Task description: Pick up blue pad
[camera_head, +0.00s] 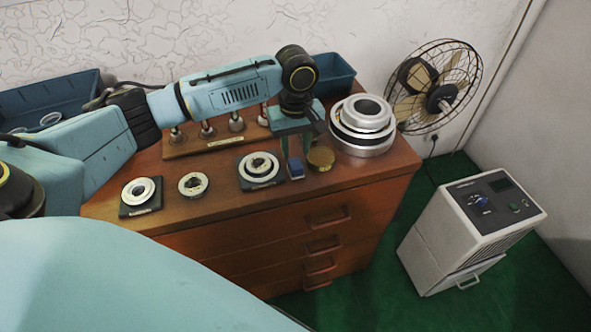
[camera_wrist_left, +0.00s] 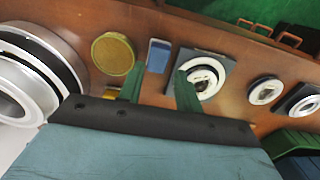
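The blue pad (camera_head: 296,168) is a small blue block on the wooden cabinet top near its front edge, between a ring on a dark base and a brass disc. The left wrist view also shows the pad (camera_wrist_left: 158,56), in line with the gap between the fingers and just beyond their tips. My left gripper (camera_head: 297,150) points down over the pad, its green fingers apart and nothing held between them. The fingers also show in the wrist view (camera_wrist_left: 160,78). I cannot tell the exact height above the pad. My right gripper is not in view.
Close beside the pad are the brass disc (camera_head: 320,158) and a ring on a dark base (camera_head: 260,170). Large stacked silver rings (camera_head: 362,122) stand to the right. More rings (camera_head: 193,185) lie to the left. A wooden stand with pegs (camera_head: 190,148) is behind.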

